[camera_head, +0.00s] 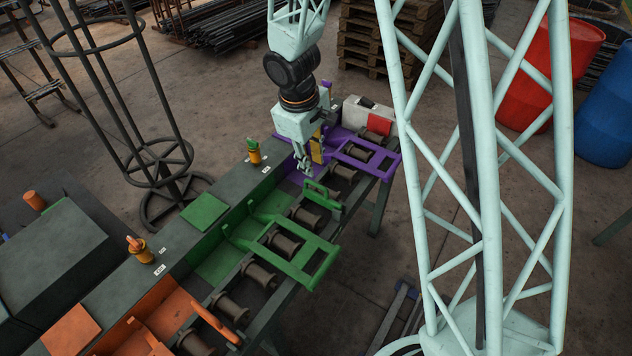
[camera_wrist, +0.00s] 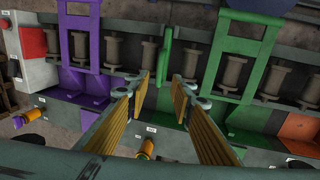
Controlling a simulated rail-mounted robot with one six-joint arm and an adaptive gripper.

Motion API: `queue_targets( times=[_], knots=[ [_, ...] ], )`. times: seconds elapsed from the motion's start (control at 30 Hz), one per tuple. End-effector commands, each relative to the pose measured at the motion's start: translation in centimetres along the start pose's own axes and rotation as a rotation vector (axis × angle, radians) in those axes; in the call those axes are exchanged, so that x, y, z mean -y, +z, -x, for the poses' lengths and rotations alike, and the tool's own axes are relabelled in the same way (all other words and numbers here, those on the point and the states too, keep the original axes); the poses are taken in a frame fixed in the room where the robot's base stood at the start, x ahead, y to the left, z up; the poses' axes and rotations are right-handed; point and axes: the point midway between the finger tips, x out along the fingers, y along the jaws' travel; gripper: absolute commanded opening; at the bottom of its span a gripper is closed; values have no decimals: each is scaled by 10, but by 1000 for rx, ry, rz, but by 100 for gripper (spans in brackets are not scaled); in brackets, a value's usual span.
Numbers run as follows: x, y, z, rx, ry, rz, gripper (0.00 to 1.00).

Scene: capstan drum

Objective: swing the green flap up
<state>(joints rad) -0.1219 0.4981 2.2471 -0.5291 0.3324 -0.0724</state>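The green flap (camera_head: 295,252), an open window-like frame, lies across the rollers on the front side of the machine. It also shows in the wrist view (camera_wrist: 246,46), to the right of my fingers. A separate narrow green bar (camera_head: 322,194) stands between the green and purple sections; in the wrist view it is upright in the picture (camera_wrist: 167,52), just beyond my fingertips. My gripper (camera_head: 308,165) is open and empty, above the rail near the purple section. Its two yellow-padded fingers are apart in the wrist view (camera_wrist: 160,92). I cannot tell whether they touch the bar.
A purple frame (camera_head: 367,153) and a white-and-red box (camera_head: 367,117) stand beyond my gripper. Orange parts (camera_head: 212,322) are at the near end. Small yellow posts (camera_head: 255,151) stand on the housing. A green plate (camera_head: 204,212) lies there too.

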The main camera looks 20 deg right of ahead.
Motion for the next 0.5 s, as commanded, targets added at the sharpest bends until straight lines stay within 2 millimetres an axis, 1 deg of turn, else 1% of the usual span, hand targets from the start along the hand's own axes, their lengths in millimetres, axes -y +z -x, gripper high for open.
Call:
queue_targets(
  times=[0.03,0.37,0.5],
  knots=[
    [1,1,-8,3,-1,1,22],
    [1,0,-46,1,-1,1,22],
    [1,0,-64,2,-1,1,22]
  ],
)
